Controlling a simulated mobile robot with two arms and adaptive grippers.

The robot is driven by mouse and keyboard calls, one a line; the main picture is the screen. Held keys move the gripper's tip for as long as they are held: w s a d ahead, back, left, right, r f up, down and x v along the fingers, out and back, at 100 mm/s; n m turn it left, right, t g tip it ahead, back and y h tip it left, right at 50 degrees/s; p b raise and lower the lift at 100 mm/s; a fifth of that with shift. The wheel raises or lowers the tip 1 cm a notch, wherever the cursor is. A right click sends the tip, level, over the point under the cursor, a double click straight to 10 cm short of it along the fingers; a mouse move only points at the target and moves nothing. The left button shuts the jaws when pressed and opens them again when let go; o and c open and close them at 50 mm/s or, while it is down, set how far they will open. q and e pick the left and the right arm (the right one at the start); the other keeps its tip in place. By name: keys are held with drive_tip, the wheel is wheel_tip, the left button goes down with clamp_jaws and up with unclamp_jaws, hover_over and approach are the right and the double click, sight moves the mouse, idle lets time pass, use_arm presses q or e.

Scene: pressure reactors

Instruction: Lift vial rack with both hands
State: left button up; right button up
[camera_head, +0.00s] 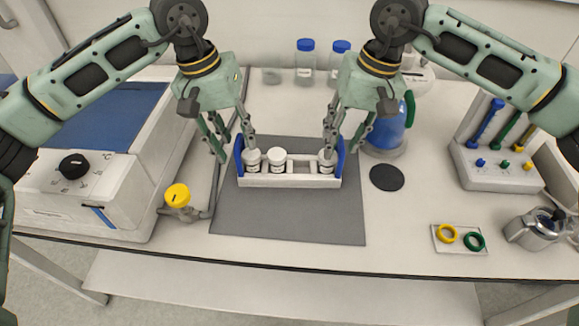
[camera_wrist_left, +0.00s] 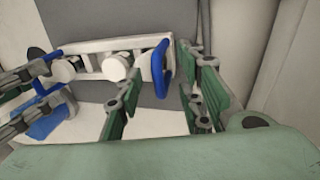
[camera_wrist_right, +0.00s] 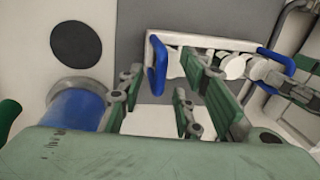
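The white vial rack (camera_head: 290,182) sits on the grey mat (camera_head: 288,222), with a blue handle at each end: left handle (camera_head: 239,157) and right handle (camera_head: 340,160). Several slots show, and three white-capped vials (camera_head: 276,160) stand in it, two at the left and one at the right. My left gripper (camera_head: 236,154) is open at the left handle, its fingers on either side of it; the handle also shows in the left wrist view (camera_wrist_left: 161,66). My right gripper (camera_head: 341,153) is open around the right handle, seen in the right wrist view (camera_wrist_right: 157,66). Finger contact cannot be told.
A machine with a black knob (camera_head: 74,165) and a yellow-topped valve (camera_head: 177,195) stand left. A blue vessel (camera_head: 388,130) and black disc (camera_head: 387,177) are close on the right. Blue-capped bottles (camera_head: 305,62) stand behind. The mat in front of the rack is clear.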

use_arm(q)
drive_tip(key=shift+d+f, duration=0.15)
drive_tip(key=shift+f, duration=0.6)
use_arm(e)
drive_tip(key=shift+a+f, duration=0.15)
drive_tip(key=shift+f, duration=0.55)
use_arm(q)
drive_tip(key=shift+c, duration=0.4)
use_arm(e)
drive_tip(key=shift+c, duration=0.4)
use_arm(q)
clamp_jaws()
use_arm(e)
clamp_jaws()
use_arm(q)
drive_tip(key=shift+r, duration=0.1)
